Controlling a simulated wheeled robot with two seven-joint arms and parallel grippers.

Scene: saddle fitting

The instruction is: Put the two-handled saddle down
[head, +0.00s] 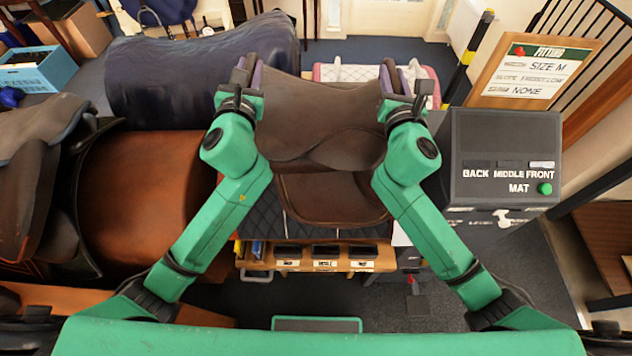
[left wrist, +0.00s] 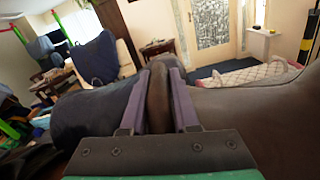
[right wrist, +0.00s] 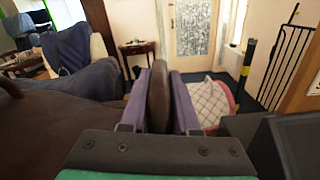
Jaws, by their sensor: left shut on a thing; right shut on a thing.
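The brown two-handled saddle (head: 320,112) is held between my two grippers in the middle of the head view. My left gripper (head: 246,75) is shut on its left handle, and the left wrist view shows that handle (left wrist: 158,95) between the purple fingers. My right gripper (head: 393,80) is shut on its right handle, and the right wrist view shows that handle (right wrist: 158,95) between the fingers. The saddle looks about level. Below it in the picture shows brown leather (head: 330,198) over a dark quilted pad (head: 270,220). Whether the saddle touches what lies beneath cannot be told.
A grey box (head: 505,150) labelled BACK, MIDDLE, FRONT and MAT, with a green button, stands at the right. A sign (head: 535,72) reads SIZE M and NONE. A blue-covered form (head: 195,75) and a pink-edged quilted pad (head: 360,73) lie behind.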

